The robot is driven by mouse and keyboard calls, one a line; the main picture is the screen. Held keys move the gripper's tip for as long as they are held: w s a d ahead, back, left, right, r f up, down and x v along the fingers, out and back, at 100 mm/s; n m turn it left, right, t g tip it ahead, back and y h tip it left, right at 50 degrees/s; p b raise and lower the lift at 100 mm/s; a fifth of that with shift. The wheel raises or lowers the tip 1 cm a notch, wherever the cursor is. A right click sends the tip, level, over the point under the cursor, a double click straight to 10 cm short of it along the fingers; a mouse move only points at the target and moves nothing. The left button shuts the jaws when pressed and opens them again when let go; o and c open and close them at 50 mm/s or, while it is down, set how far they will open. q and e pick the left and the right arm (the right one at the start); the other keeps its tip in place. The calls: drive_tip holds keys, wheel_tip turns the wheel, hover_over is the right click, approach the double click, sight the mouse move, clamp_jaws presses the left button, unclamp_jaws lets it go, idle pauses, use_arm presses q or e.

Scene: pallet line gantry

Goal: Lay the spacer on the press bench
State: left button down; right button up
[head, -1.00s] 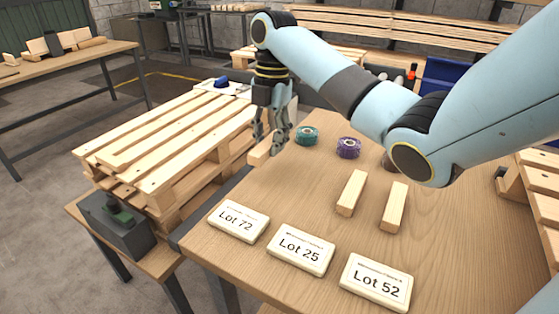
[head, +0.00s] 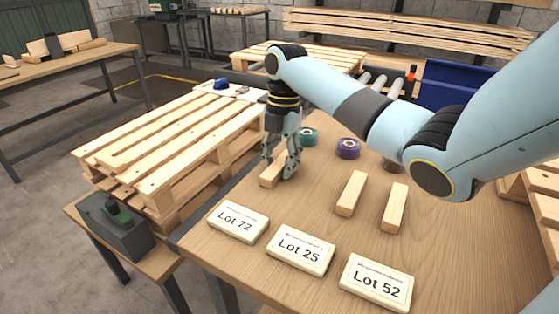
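My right gripper (head: 279,168) points down at the left edge area of the wooden bench (head: 330,228). Its fingers are on both sides of a pale wooden block (head: 270,176), likely the spacer, and are shut on it. The block is at or just above the bench top; I cannot tell if it touches. Two similar wooden blocks, one in the middle (head: 351,192) and one to the right (head: 395,207), lie apart on the bench. My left gripper is not in view.
Cards reading Lot 72 (head: 238,222), Lot 25 (head: 300,249) and Lot 52 (head: 376,282) stand along the near edge. A teal roll (head: 309,136) and a purple roll (head: 347,148) are behind. Stacked pallets (head: 165,140) are at left; another bench (head: 85,58) stands far left.

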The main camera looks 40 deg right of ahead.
sight(282, 160)
drive_tip(key=shift+o, duration=0.8)
drive_tip(key=shift+r, duration=0.1)
wheel_tip(282, 160, up, 12)
drive_tip(key=d+p, duration=0.1)
drive_tip(key=p, duration=0.2)
drive_tip(key=shift+w+d, duration=0.15)
drive_tip(key=shift+w, duration=0.05)
